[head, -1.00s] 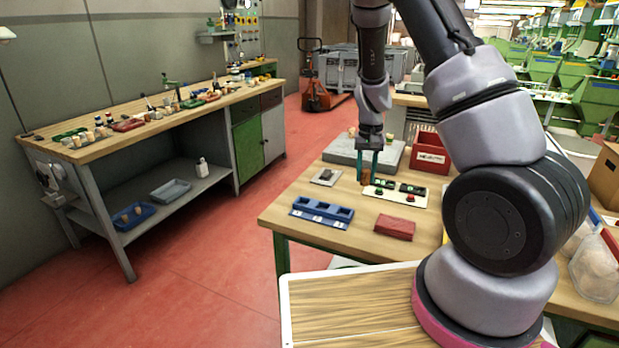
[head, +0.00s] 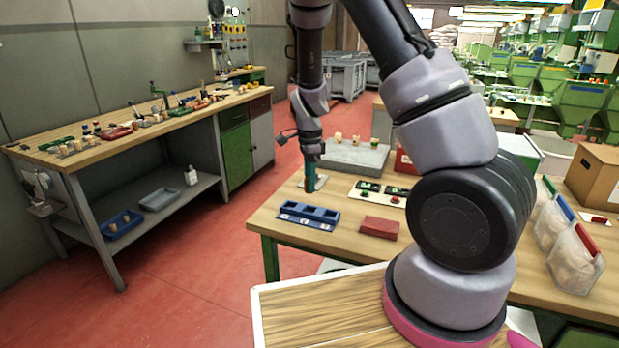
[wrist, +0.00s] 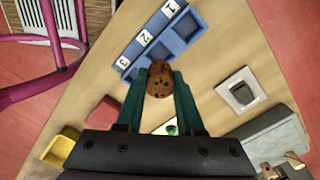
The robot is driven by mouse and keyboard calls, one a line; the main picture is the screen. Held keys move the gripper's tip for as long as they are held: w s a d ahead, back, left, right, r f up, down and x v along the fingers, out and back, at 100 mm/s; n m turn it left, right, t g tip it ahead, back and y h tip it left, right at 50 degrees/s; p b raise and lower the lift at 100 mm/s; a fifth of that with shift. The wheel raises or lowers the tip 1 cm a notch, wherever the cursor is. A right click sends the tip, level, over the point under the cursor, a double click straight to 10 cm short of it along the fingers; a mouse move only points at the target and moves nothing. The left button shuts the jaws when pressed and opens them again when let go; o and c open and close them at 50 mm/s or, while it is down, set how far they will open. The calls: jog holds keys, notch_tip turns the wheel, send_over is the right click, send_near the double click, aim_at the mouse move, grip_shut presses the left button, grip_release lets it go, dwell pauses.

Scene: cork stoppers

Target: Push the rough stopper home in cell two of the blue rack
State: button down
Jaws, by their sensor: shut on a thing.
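The rough stopper, brown with dark specks (wrist: 161,86), is held between the teal fingers of my gripper (wrist: 160,84) in the wrist view. The gripper is shut on it. The blue rack (head: 307,226) lies on the near left of the table, with its cells in a row. In the wrist view the rack (wrist: 181,46) shows white labels 1, 2 and 3, and the stopper's end covers part of its near edge. In the head view my gripper (head: 311,182) is behind the rack, apart from it. The stopper is hard to make out there.
A grey slab (head: 350,157) with several corks lies behind.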

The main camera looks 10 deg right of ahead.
jog(key=shift+f, duration=2.65)
jog(key=shift+f, duration=0.95)
